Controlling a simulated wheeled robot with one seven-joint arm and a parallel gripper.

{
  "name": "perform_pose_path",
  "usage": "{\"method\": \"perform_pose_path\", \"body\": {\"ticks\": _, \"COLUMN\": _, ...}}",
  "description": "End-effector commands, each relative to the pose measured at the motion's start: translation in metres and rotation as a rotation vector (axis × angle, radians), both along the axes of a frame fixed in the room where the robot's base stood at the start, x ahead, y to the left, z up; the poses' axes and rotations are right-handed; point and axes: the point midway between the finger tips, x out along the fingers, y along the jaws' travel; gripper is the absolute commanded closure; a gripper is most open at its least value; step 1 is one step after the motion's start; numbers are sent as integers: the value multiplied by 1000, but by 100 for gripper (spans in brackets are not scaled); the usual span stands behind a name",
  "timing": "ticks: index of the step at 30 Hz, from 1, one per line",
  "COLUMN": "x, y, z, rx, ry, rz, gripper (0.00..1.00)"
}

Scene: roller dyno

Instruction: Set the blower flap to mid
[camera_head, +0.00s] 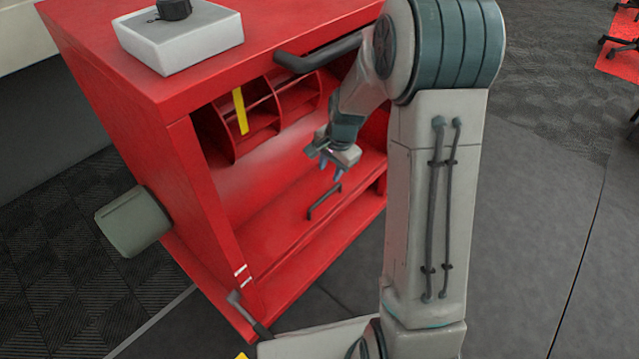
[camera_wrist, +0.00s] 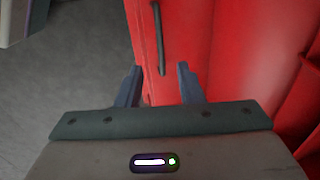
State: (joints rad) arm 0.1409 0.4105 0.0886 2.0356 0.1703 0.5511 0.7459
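My gripper (camera_head: 331,168) is inside the front opening of the red cabinet (camera_head: 174,150), above a dark bar handle (camera_head: 325,202) on a red lower panel. In the wrist view my gripper's two fingers (camera_wrist: 159,84) are apart with nothing held between them. The bar handle (camera_wrist: 159,38) lies ahead of the fingertips, apart from them as far as I can see. A grey lever (camera_head: 248,313) sticks out at the cabinet's lower front left corner, beside two short white marks (camera_head: 242,276). I cannot tell for sure which part is the blower flap control.
A white box (camera_head: 180,40) with a black knob (camera_head: 174,9) stands on the cabinet top. A dark rail (camera_head: 318,55) runs along its upper front edge. A yellow strip (camera_head: 240,112) hangs before red curved shelves. A grey-green cylinder (camera_head: 133,222) juts from the left side. Open floor lies right.

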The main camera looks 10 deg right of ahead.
Motion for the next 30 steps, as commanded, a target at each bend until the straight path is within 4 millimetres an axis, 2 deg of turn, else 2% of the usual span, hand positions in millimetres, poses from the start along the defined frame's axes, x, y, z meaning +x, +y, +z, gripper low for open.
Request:
{"method": "perform_pose_path", "body": {"ticks": 12, "x": 12, "y": 12, "z": -82, "rx": 1, "ry": 2, "rz": 7, "gripper": 66}}
{"method": "perform_pose_path", "body": {"ticks": 18, "x": 17, "y": 15, "z": -115, "rx": 0, "ry": 2, "rz": 4, "gripper": 66}}
{"method": "perform_pose_path", "body": {"ticks": 24, "x": 20, "y": 15, "z": -130, "rx": 0, "ry": 0, "rz": 3, "gripper": 66}}
{"method": "perform_pose_path", "body": {"ticks": 30, "x": 21, "y": 16, "z": -132, "rx": 0, "ry": 0, "rz": 3, "gripper": 66}}
